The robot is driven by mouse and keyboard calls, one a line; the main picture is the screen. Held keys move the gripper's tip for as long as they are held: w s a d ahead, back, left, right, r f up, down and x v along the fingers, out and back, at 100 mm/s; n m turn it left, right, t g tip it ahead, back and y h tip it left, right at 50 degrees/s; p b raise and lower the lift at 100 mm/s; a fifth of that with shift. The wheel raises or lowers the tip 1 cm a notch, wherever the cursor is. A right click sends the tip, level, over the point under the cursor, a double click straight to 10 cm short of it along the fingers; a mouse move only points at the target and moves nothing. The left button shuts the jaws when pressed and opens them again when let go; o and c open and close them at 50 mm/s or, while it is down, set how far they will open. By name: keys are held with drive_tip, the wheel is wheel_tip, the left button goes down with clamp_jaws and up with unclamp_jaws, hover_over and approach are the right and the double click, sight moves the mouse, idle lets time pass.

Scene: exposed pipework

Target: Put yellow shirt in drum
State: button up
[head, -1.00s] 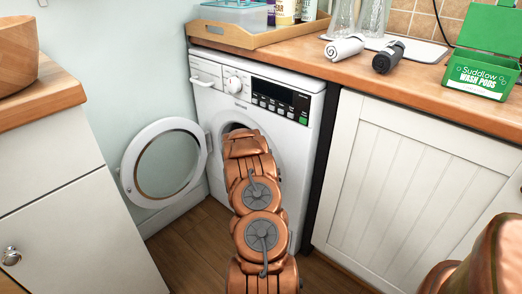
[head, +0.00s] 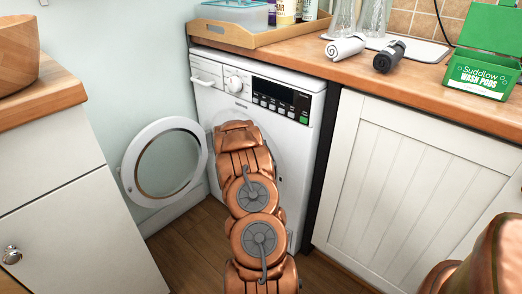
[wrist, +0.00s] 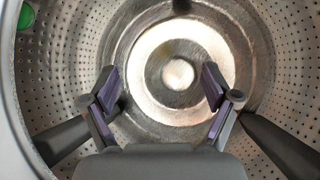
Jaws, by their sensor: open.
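The washing machine (head: 205,100) stands under the worktop with its round door (head: 130,175) swung open to the left. In the head view my copper arm reaches to the front of the machine and covers most of its opening; my gripper is hidden there. In the wrist view my gripper (wrist: 160,85) is open with nothing between its fingers. It faces the perforated metal drum (wrist: 70,35), with the round back plate straight ahead. A small green thing (wrist: 26,16) shows at the upper left, its nature unclear. I see no yellow shirt in either view.
The worktop (head: 430,92) holds a wooden tray (head: 262,36), a white rolled towel (head: 345,46), a dark rolled towel (head: 388,56) and a green wash pods box (head: 480,75). White cabinets stand right (head: 400,170) and left (head: 70,210), with wooden floor (head: 190,245) between.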

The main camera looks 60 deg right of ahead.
drive_tip(key=v, duration=0.7)
drive_tip(key=shift+a, duration=0.25)
drive_tip(key=shift+r, duration=0.2)
idle(0.8)
